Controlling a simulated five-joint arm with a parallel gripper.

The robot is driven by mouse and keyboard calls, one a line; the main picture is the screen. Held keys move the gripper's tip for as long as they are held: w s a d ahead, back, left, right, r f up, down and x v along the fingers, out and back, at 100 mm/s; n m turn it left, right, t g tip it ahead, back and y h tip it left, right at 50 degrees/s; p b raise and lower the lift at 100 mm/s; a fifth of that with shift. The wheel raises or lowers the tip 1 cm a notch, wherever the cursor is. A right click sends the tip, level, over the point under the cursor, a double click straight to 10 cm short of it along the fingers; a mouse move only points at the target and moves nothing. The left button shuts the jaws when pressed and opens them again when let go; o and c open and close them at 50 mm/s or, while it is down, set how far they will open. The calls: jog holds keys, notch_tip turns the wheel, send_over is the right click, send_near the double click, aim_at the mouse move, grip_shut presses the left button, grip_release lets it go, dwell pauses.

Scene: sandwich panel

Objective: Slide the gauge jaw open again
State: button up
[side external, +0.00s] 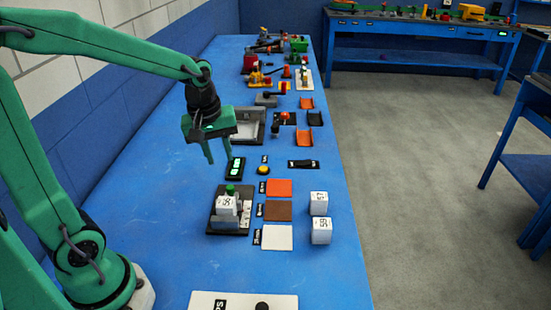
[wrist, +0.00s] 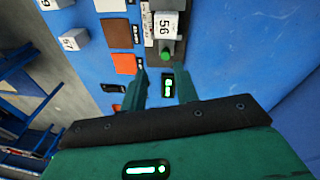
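The gauge (side external: 218,229) is a dark base with grey blocks and a green knob (side external: 230,189) at its far end. A white cube marked 56 (side external: 226,206) sits in it, between or on the grey blocks; I cannot tell how tightly the jaw closes on it. The wrist view also shows the cube (wrist: 165,25) and the green knob (wrist: 167,55). My gripper (side external: 219,160) hangs above the table, beyond the gauge and apart from it. Its two green fingers are spread with nothing between them. In the wrist view, the gripper (wrist: 162,75) points toward the knob.
A small green-lit display (side external: 236,168) and a yellow button (side external: 263,170) stand beyond the gauge. Orange (side external: 279,188), brown (side external: 278,211) and white (side external: 277,238) squares lie to its right, with two white cubes, 57 (side external: 318,203) and 59 (side external: 321,231), past them. Blue table is clear left.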

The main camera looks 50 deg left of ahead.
aim_at(230, 187)
jog(key=w+a+f+n, duration=0.1)
jog(key=f+n, duration=0.1)
jog(key=w+a+f+n+g, duration=0.1)
jog(key=w+f+n, duration=0.1)
jog(key=f, duration=0.1)
jog(key=w+a+f+n+g, duration=0.1)
jog(key=a+f+n, duration=0.1)
jog(key=f, duration=0.1)
jog(key=shift+w, duration=0.25)
jog(key=shift+f, duration=3.85)
grip_shut()
